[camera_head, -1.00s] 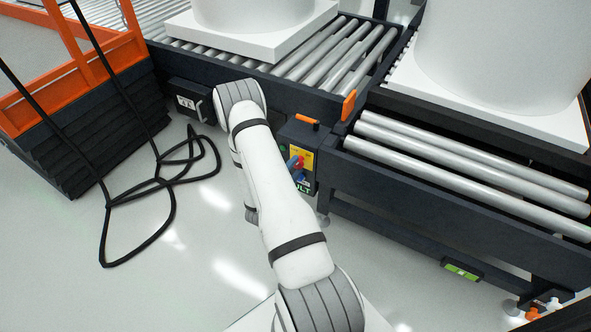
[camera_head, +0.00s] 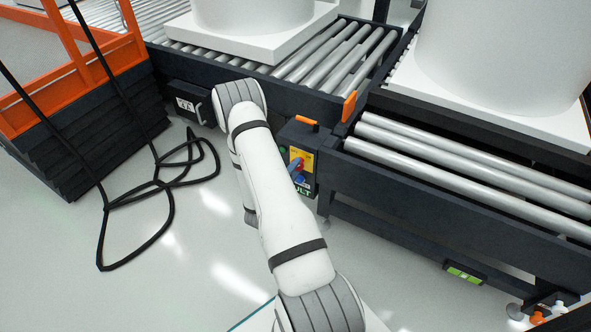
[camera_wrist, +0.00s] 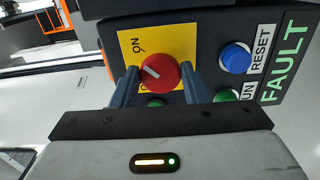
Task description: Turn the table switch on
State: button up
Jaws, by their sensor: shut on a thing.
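The table switch is a round red knob (camera_wrist: 158,72) with a white pointer line, on a yellow plate (camera_wrist: 128,44) marked ON. In the wrist view the line slants to the upper left; a second label is mostly hidden. My gripper (camera_wrist: 160,80) has its two blue-grey fingers on either side of the knob, shut on it. In the head view the red knob (camera_head: 299,162) and its yellow plate (camera_head: 307,157) show on a dark control box below the rollers. My arm hides much of the gripper there.
A blue RESET button (camera_wrist: 235,58), a green button (camera_wrist: 226,96) and a FAULT label (camera_wrist: 285,65) are beside the knob. Roller conveyors (camera_head: 440,155) with large white tanks stand behind. A black cable (camera_head: 165,180) lies on the floor at left, by an orange-railed platform (camera_head: 100,60).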

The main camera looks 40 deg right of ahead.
jog(key=shift+w+a, duration=0.1)
jog(key=shift+w, duration=0.05)
jog(key=o, duration=1)
jog(key=p+v, duration=0.2)
jog(key=v, duration=0.5)
jog(key=shift+s+a, duration=0.25)
jog(key=shift+a, duration=0.1)
